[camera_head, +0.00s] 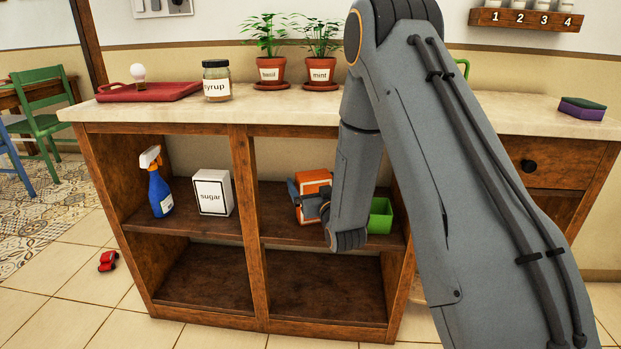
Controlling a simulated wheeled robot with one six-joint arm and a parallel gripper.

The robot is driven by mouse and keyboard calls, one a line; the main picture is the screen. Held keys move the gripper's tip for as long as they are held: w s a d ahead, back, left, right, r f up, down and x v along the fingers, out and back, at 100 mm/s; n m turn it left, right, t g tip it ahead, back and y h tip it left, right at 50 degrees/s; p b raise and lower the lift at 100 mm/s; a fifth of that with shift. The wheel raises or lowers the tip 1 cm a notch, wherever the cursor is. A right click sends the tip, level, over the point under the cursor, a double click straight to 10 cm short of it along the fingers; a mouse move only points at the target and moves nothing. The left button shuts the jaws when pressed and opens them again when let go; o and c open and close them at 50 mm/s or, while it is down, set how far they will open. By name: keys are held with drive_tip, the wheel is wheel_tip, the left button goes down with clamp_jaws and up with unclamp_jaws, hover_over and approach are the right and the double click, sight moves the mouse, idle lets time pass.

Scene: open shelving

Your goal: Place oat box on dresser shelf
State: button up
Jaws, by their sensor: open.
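An orange and white box (313,181), likely the oat box, stands in the upper right compartment of the wooden shelf unit (240,190). Its label is mostly hidden, so I cannot read it. My gripper (308,204) is open in that compartment, right at the box. It covers part of the box's front and left side. I cannot tell whether the fingers touch the box.
A green container (380,216) stands right of my arm. A blue spray bottle (157,183) and a sugar box (212,192) fill the upper left compartment. The lower compartments are empty. The counter (160,114) holds a red tray (150,92), syrup jar (216,81) and two potted plants.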

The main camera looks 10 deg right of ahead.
drive_tip(key=s, duration=0.3)
drive_tip(key=s+p, duration=0.1)
drive_tip(key=s, duration=0.4)
drive_tip(key=shift+s+d, duration=0.3)
drive_tip(key=shift+s, duration=0.05)
drive_tip(key=shift+a, duration=0.25)
drive_tip(key=s+a+n+g+y, duration=0.25)
drive_tip(key=s+a+g, duration=0.75)
drive_tip(key=a, duration=0.6)
drive_tip(key=s+r+n+g+h, duration=0.1)
drive_tip(key=s+g, duration=0.3)
drive_tip(key=s, duration=1)
drive_tip(key=s+a+r+n+g+h, duration=0.1)
drive_tip(key=s+r+n+g+h, duration=0.1)
drive_tip(key=s, duration=1.2)
drive_tip(key=shift+r+g, duration=0.5)
drive_tip(key=shift+g, duration=0.5)
drive_tip(key=shift+s+a, duration=0.1)
